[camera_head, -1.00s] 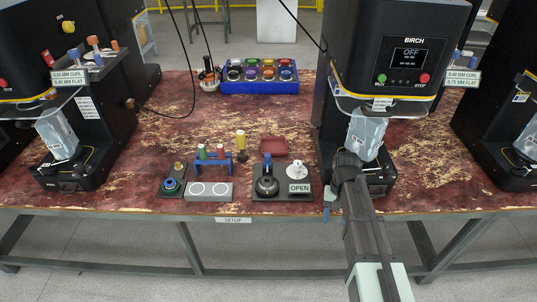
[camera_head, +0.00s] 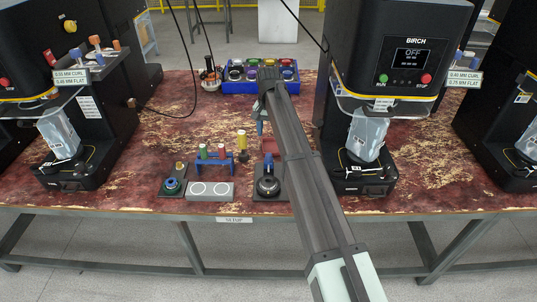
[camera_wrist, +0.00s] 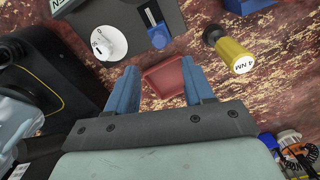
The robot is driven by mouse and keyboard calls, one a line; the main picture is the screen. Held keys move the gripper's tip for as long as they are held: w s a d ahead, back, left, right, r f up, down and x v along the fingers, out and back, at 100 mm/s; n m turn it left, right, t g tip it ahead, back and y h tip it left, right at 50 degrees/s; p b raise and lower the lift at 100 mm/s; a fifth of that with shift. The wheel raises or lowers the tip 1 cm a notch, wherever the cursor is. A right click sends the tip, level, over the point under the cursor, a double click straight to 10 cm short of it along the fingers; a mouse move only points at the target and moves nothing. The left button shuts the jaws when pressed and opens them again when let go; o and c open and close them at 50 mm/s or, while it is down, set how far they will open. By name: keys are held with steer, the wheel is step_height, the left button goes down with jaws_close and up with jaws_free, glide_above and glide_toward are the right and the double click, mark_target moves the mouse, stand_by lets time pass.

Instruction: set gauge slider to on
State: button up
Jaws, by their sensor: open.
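A dark plate (camera_head: 258,193) near the table's front edge carries a round black dial (camera_head: 268,186) and a small blue part (camera_head: 267,161) at its back. In the wrist view a blue slider (camera_wrist: 159,37) sits at the near end of a short slot in that plate, beside a white round knob (camera_wrist: 109,42). I take this slider for the gauge slider; no on or off marking is legible. In the head view my arm hides the knob and the OPEN label. My gripper (camera_wrist: 161,85) is open and empty, above the table behind the plate, apart from the slider.
A red tray (camera_wrist: 165,79) lies below my fingers in the wrist view. A yellow 4 NM tool (camera_wrist: 233,56) stands beside it. A blue rack (camera_head: 214,163) is left of the plate, a blue cup holder (camera_head: 235,87) behind. The BIRCH machine (camera_head: 408,80) is at right, reading OFF.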

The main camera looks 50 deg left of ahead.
mark_target(268, 154)
step_height(268, 154, down, 11)
steer(key=shift+f, duration=0.1)
stand_by(0.3)
steer(key=shift+c, duration=0.3)
jaws_close()
stand_by(0.4)
